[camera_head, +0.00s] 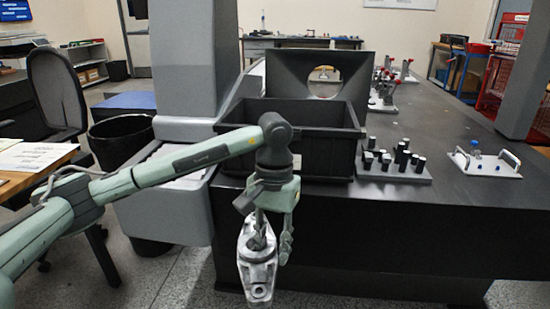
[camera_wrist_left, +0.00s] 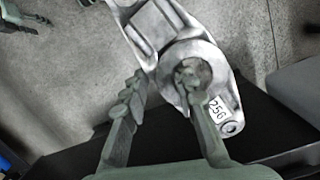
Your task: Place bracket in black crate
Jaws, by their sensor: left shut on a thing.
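The bracket (camera_head: 257,262) is a silver-grey metal part with a round hub and a flat end with a hole. It hangs below my left gripper (camera_head: 272,232) in the head view, in front of the dark table edge. In the left wrist view the bracket (camera_wrist_left: 187,62) lies at the fingertips of my left gripper (camera_wrist_left: 165,95), with one finger at its hub and a "256" label beside it. The left gripper is shut on it. The black crate (camera_head: 335,117) stands on the table behind and above the gripper; its inside floor is hidden. My right gripper is not in view.
A dark box with a round hole (camera_head: 290,75) stands behind the crate. A grey block with several black cylinders (camera_head: 393,170) sits right of the crate, and a white tray (camera_head: 484,162) farther right. A grey machine column (camera_head: 193,70) rises left of the crate. A black bin (camera_head: 120,138) stands at left.

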